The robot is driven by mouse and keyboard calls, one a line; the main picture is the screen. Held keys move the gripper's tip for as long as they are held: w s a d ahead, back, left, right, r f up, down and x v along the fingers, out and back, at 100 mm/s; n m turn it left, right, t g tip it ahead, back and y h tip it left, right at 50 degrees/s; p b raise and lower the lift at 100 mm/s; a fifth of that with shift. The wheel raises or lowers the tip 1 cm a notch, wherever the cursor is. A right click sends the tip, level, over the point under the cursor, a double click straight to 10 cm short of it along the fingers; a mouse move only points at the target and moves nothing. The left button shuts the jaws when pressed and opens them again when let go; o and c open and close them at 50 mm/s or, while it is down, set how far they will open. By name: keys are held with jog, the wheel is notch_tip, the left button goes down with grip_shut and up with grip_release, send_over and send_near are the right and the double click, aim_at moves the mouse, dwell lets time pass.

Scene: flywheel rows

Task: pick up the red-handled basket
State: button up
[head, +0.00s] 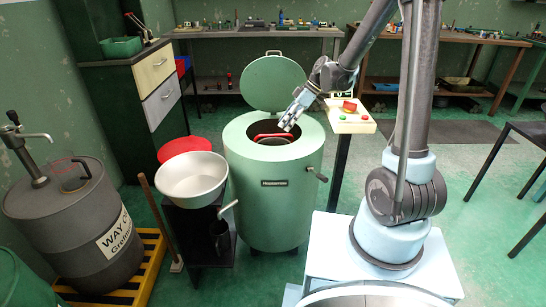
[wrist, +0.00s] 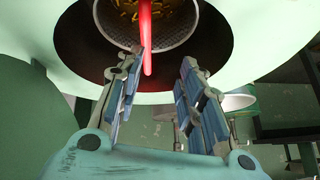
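The red-handled basket sits inside the open green drum machine (head: 272,190). In the head view its red handle (head: 272,136) shows just inside the machine's round opening. In the wrist view the basket (wrist: 112,30) is a grey mesh bowl holding yellow pieces, and its red handle (wrist: 145,40) comes down toward the space between my fingers. My gripper (head: 290,121) is over the right side of the opening. In the wrist view my gripper (wrist: 162,75) has its fingers spread apart, with the handle's near end between or just beyond the tips. I cannot tell whether they touch.
The machine's round lid (head: 272,82) stands raised behind the opening. A control box (head: 348,116) stands on a post to the right. A white basin (head: 191,179) and a red bowl (head: 184,147) are to the left. A grey barrel (head: 75,225) is farther left.

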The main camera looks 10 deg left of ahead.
aim_at(274, 135)
jog(key=shift+w+a+f+n, duration=0.35)
jog(key=shift+w+f+n, duration=0.15)
jog(key=shift+w+f, duration=0.2)
jog(key=shift+n+g+y, duration=0.4)
jog(key=shift+g, duration=0.1)
jog(key=shift+w+x, duration=0.2)
jog(key=shift+x, duration=1.75)
jog(key=shift+w+x, duration=0.2)
jog(key=shift+x, duration=1.7)
grip_shut()
